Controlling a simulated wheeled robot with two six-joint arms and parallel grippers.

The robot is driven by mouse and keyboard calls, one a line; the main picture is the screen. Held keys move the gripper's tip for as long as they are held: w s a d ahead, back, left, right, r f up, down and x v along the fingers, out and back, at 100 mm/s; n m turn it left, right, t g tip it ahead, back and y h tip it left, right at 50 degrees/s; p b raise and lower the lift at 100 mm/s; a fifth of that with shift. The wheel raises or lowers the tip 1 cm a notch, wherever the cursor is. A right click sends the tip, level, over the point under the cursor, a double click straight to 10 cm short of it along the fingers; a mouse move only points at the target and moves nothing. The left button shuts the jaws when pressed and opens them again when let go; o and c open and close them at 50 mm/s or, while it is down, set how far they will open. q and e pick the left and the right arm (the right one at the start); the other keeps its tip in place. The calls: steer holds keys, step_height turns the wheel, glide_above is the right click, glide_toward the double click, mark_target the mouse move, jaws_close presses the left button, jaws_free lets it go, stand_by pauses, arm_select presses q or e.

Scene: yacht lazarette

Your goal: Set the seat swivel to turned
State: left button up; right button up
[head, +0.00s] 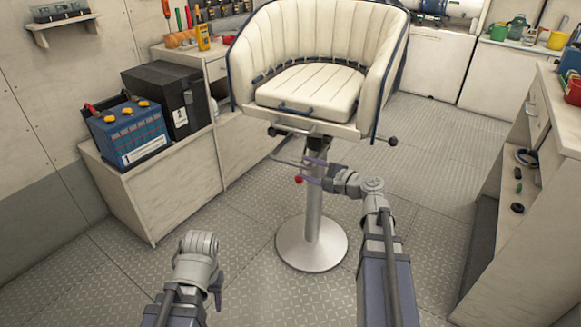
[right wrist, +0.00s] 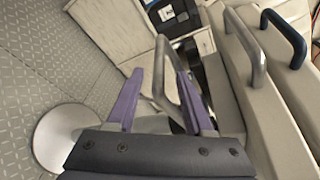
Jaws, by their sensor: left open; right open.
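The cream helm seat (head: 310,85) stands on a grey pedestal post (head: 315,220) with a round base, its open front toward me. A grey bent bar (head: 287,160) sticks out below the seat, beside the post. My right gripper (head: 308,170) is open under the seat front. In the right wrist view the grey bar (right wrist: 165,75) appears between the purple fingers of this gripper (right wrist: 160,105); I cannot tell whether they touch it. My left gripper (head: 217,287) is low at the front left, away from the seat; its fingers are mostly hidden.
A red knob (head: 299,180) shows near the post. A blue battery (head: 130,132) and a black case (head: 170,98) stand on the left locker. A workbench (head: 565,110) with small items borders the right. The grey floor between is clear.

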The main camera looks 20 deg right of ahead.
mark_target(295, 164)
steer(key=b+x, duration=0.1)
steer(key=x, duration=0.6)
steer(key=shift+w+a+f, duration=0.1)
steer(key=shift+w+a, duration=0.05)
steer(key=shift+w, duration=0.1)
jaws_close()
stand_by(1.2)
